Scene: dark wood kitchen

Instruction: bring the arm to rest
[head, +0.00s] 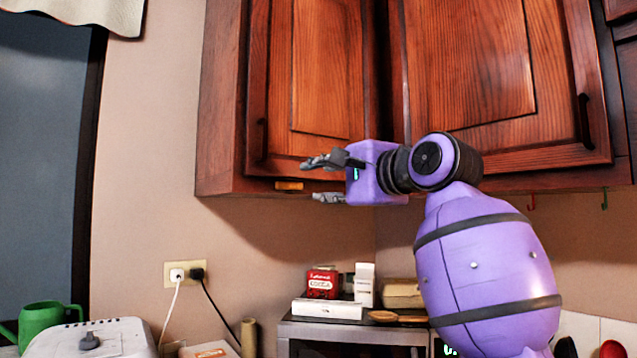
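Whether the fingers touch the cabinet cannot be told.
Wall cabinets (325,75) hang close behind the arm. Below, a microwave (300,327) carries a red cocoa box (322,284), white boxes and a wooden item. A green watering can (45,322) and white appliance (100,338) stand lower left.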

